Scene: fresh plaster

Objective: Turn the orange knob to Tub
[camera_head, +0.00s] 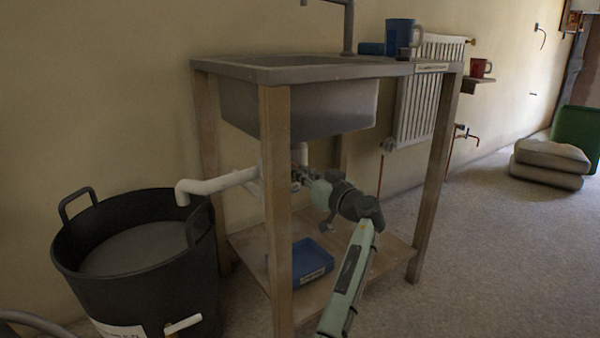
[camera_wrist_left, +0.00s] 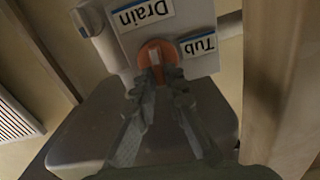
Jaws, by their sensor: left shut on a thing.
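The orange knob (camera_wrist_left: 152,50) sits on a pale valve body (camera_wrist_left: 195,18) in the left wrist view. A Drain label (camera_wrist_left: 143,14) is above it and a Tub label (camera_wrist_left: 197,45) to its right; both read upside down. My left gripper (camera_wrist_left: 158,76) is shut on the knob's raised grip, one finger on each side. The grip runs roughly up and down in that view; which label it points to is hard to tell. In the head view my left gripper (camera_head: 300,175) reaches under the sink (camera_head: 300,108), and the knob is mostly hidden there. My right gripper is not in view.
A wooden leg (camera_head: 276,215) of the sink stand is close beside my left arm. A white pipe (camera_head: 218,184) runs to a black tub (camera_head: 85,255) at left. A blue tray (camera_head: 300,262) lies on the lower shelf.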

